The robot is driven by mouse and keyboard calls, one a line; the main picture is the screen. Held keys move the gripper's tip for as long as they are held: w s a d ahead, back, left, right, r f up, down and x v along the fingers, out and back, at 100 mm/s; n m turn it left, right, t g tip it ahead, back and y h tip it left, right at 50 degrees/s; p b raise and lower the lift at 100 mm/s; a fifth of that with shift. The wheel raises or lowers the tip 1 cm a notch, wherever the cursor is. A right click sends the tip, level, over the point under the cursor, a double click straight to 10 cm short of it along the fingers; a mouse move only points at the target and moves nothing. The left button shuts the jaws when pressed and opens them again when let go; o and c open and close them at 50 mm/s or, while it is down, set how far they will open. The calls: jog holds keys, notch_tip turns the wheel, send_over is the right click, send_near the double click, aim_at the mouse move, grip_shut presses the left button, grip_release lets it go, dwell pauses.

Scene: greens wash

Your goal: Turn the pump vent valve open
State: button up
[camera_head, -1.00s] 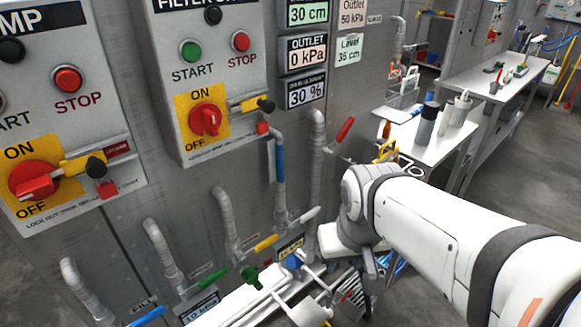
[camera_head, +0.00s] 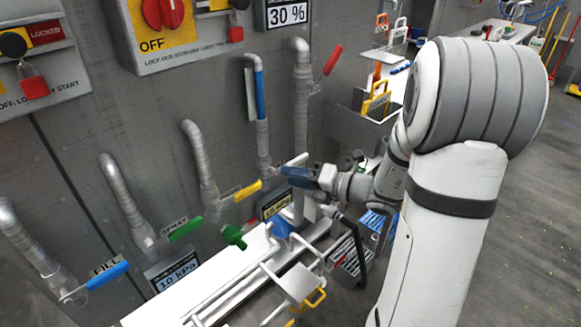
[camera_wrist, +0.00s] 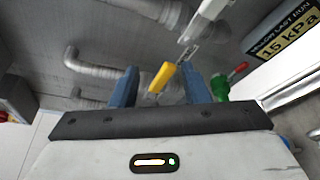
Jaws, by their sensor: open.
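Several lever valves sit on pipes along the grey wall. They include a blue lever (camera_head: 107,276) by a FILL label, a green lever (camera_head: 186,229) by a SPRAY label, a yellow lever (camera_head: 247,191), a white lever (camera_head: 296,159) and a red lever (camera_head: 333,60). No readable label tells which is the pump vent valve. My gripper (camera_head: 299,176) is open, with blue fingers pointing left at the wall beside the white lever. In the wrist view, the yellow lever (camera_wrist: 162,77) appears between the open fingers (camera_wrist: 161,84), and the white lever (camera_wrist: 206,20) lies beyond. Neither is gripped.
A white wash trough (camera_head: 205,292) with pipes runs below the valves. A 15 kPa display (camera_wrist: 290,28) is at the right of the wrist view. A green fitting (camera_head: 234,237) juts out below the yellow lever. Control boxes hang above left; open floor lies right.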

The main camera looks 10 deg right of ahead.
aim_at(300, 162)
jog(key=w+d+f+m+t+h+b, duration=0.25)
jog(key=w+d+f+m+t, duration=0.2)
jog(key=d+m, duration=0.35)
jog(key=shift+m+t, duration=0.25)
jog(key=shift+m, duration=0.15)
jog(key=x, duration=0.8)
jog(key=shift+w+a+r, duration=0.15)
jog(key=shift+a+r, duration=0.05)
jog(key=shift+a, duration=0.05)
jog(key=shift+c, duration=0.4)
grip_shut()
